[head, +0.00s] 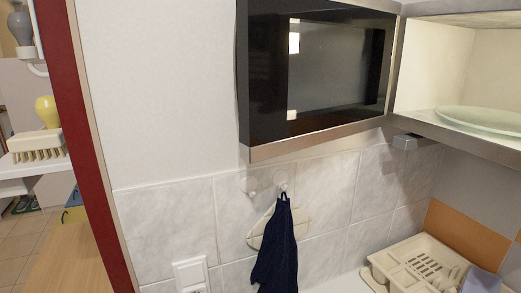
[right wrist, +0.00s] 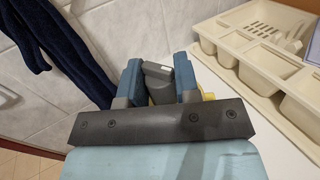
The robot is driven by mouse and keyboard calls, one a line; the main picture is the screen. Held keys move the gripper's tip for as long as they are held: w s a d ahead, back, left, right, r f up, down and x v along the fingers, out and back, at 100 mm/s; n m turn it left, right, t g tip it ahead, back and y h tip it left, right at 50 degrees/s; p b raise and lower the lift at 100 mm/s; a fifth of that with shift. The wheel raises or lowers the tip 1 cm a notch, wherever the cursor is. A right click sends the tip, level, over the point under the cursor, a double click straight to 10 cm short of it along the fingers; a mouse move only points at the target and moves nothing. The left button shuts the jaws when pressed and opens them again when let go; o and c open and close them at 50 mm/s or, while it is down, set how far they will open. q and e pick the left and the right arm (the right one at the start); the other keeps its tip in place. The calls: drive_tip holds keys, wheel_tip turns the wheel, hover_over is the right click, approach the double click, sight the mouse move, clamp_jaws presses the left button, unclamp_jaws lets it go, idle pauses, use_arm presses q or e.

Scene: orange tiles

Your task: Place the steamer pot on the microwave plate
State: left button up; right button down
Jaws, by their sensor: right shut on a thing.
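The microwave (head: 320,70) is mounted on the wall, with its dark door swung open to the left. Its round glass plate (head: 482,119) lies inside the lit cavity at the right edge of the head view and looks empty in the part that shows. In the right wrist view my right gripper (right wrist: 157,68) has its blue fingers shut on a dark grey handle-like piece (right wrist: 160,88). I cannot tell whether this is part of the steamer pot; no pot body is clearly visible. My left gripper is not in view.
A cream dish rack (head: 415,265) stands on the white counter below the microwave; it also shows in the right wrist view (right wrist: 250,50). A dark blue towel (head: 278,250) hangs on the tiled wall. A red door frame (head: 85,140) stands at the left.

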drive_tip(key=shift+s+a+f+n+y, duration=0.2)
drive_tip(key=shift+s+a+n+y, duration=0.3)
drive_tip(key=shift+y, duration=0.3)
drive_tip(key=shift+d, duration=0.1)
idle(0.5)
drive_tip(key=shift+w, duration=0.1)
